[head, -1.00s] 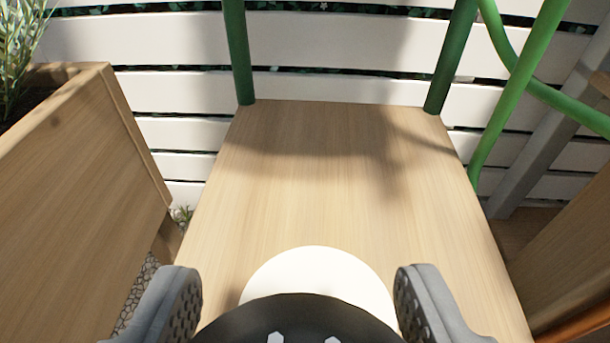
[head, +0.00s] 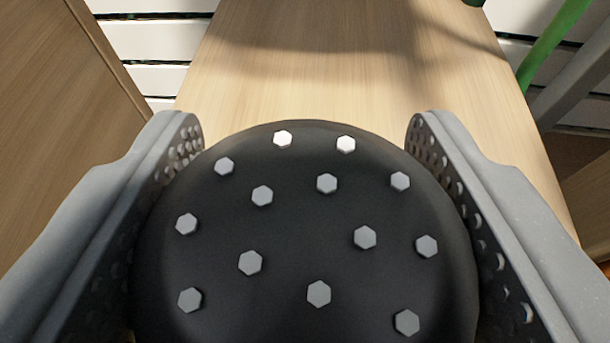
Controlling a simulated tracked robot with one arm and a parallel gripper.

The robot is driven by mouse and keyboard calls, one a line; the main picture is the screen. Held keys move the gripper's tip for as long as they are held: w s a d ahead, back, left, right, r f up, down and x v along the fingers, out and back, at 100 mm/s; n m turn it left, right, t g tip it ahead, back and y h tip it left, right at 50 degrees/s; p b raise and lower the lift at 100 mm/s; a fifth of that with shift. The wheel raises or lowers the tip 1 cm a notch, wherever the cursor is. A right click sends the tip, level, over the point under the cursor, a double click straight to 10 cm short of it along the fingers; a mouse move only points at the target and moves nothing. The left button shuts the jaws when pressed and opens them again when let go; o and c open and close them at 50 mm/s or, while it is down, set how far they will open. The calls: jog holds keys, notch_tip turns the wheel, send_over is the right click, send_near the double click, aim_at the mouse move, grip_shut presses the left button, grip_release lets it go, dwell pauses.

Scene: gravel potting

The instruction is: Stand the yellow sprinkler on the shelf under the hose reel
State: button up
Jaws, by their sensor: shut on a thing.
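My gripper (head: 305,125) is shut on a round black domed head with several pale hexagonal studs, which I take to be the top of the sprinkler (head: 295,220). A grey perforated finger stands on each side of it. No yellow shows; the sprinkler's lower part is hidden under the dome. The shelf (head: 315,65), a light wooden board, lies beyond and below the dome. Whether the sprinkler touches the board is hidden. The hose reel is out of view.
A wooden planter side (head: 60,110) stands close on the left. A green tube (head: 556,42) and a grey post (head: 585,85) are at the upper right, with wood below them. White fence slats (head: 145,45) show behind. The visible board is bare, with shadows across it.

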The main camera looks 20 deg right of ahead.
jog(key=o, duration=1.6)
jog(key=shift+f, duration=0.1)
jog(key=shift+c, duration=0.2)
jog(key=p+v, duration=0.2)
jog(key=v, duration=1)
